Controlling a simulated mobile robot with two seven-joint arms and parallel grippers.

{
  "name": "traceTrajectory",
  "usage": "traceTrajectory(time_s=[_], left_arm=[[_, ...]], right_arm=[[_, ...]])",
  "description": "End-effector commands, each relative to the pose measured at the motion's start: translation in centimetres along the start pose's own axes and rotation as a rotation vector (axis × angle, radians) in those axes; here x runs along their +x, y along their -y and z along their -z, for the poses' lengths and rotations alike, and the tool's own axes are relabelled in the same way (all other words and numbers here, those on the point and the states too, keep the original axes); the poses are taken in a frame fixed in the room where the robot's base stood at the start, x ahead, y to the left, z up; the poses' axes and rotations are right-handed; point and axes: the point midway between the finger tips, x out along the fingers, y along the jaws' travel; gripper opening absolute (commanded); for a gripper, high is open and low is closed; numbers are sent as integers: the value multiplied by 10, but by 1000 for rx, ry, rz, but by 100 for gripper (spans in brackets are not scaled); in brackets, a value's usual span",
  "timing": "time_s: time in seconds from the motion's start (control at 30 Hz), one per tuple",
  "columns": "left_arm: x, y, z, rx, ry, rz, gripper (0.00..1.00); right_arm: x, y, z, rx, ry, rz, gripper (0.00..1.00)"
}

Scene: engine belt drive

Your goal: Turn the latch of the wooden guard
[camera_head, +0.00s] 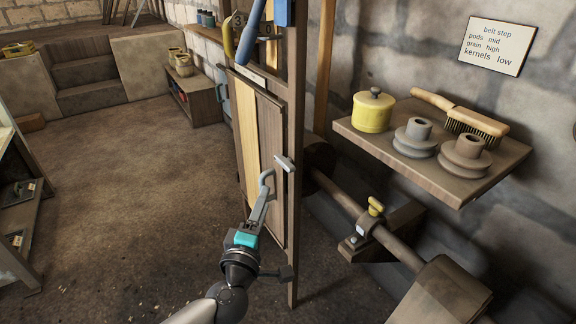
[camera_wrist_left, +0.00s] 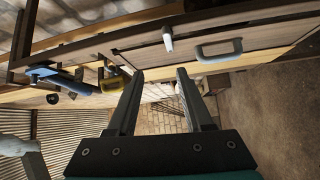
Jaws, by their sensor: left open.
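The wooden guard (camera_head: 247,140) is an upright plank panel beside a dark post in the head view. Its latch (camera_head: 285,163) is a small pale grey bar at the post edge; it also shows in the wrist view (camera_wrist_left: 167,38). A grey bow handle (camera_wrist_left: 219,50) is on the guard, right of the latch in the wrist view. My left gripper (camera_head: 263,194) is in front of the guard, below the latch, with its fingers apart. In the wrist view the space between its fingers (camera_wrist_left: 160,74) is empty, and the latch lies beyond them. My right gripper is not in view.
A wall shelf (camera_head: 455,180) on the right holds a yellow pot (camera_head: 373,110), two grey pulleys and a brush (camera_head: 462,112). A shaft (camera_head: 345,203) with a yellow-topped fitting runs below it. Blue and yellow tools hang on the post above the guard.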

Motion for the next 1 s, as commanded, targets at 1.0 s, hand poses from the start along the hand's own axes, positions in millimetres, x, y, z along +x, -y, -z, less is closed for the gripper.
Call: traceTrajectory(time_s=[1.0], left_arm=[[77, 16, -6, -125, 23, 63, 51]], right_arm=[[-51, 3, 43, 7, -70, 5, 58]])
